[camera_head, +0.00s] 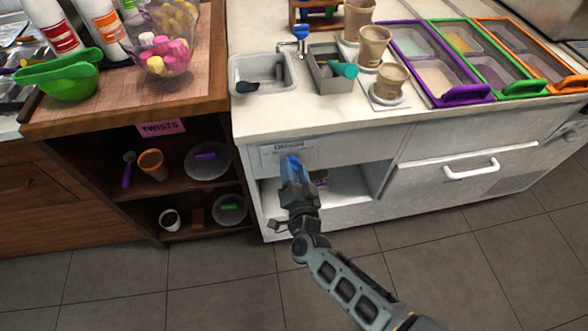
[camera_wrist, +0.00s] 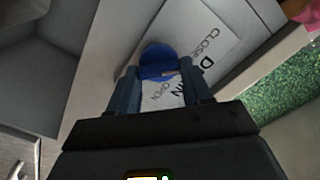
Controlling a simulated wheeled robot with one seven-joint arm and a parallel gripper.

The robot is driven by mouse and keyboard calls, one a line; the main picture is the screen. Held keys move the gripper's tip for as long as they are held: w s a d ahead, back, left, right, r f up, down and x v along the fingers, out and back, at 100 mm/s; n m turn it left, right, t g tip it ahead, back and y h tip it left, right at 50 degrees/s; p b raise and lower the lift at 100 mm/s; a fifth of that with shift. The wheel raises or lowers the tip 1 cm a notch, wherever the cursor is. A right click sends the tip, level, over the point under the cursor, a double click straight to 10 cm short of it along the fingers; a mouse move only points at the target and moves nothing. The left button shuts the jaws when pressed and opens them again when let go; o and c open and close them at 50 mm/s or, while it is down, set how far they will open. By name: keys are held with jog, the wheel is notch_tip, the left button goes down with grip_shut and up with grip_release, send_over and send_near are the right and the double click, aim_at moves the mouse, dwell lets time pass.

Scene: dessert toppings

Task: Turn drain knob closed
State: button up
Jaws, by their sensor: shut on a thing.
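The drain knob is round and blue. In the wrist view the knob (camera_wrist: 158,57) sits on a white label (camera_wrist: 212,52) marked with the words open, drain and closed. My gripper (camera_wrist: 160,84) has its two fingers on either side of the knob's raised bar and is shut on it. In the head view my gripper (camera_head: 292,166) is at the front panel of the white counter, just below the sink, and hides most of the knob. The label also shows in the head view (camera_head: 274,153), left of my gripper.
A small sink (camera_head: 240,66) with a blue-topped tap (camera_head: 300,33) is above my gripper. An open white shelf (camera_head: 345,187) lies below the panel. Wooden shelving (camera_head: 120,210) with dishes stands left. A drawer with a white handle (camera_head: 471,169) is to the right.

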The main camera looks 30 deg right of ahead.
jog(key=shift+f, duration=0.1)
jog(key=o, duration=1.1)
jog(key=shift+c, duration=0.2)
jog(key=v, duration=0.7)
jog(key=shift+s, duration=0.35)
jog(key=shift+a, duration=0.1)
jog(key=s+r+n+y, duration=0.2)
jog(key=s+r+n, duration=0.15)
jog(key=s, duration=0.65)
jog(key=s+r+n+y, duration=0.2)
jog(key=s+r, duration=0.3)
jog(key=s, duration=0.5)
jog(key=s+d+r+n+g+y, duration=0.1)
jog(key=s+d+r+n+g, duration=0.1)
jog(key=s+r+n, duration=0.5)
jog(key=s+r, duration=0.5)
jog(key=r, duration=0.3)
jog(key=shift+s+r+y, duration=0.25)
jog(key=shift+r+y, duration=0.05)
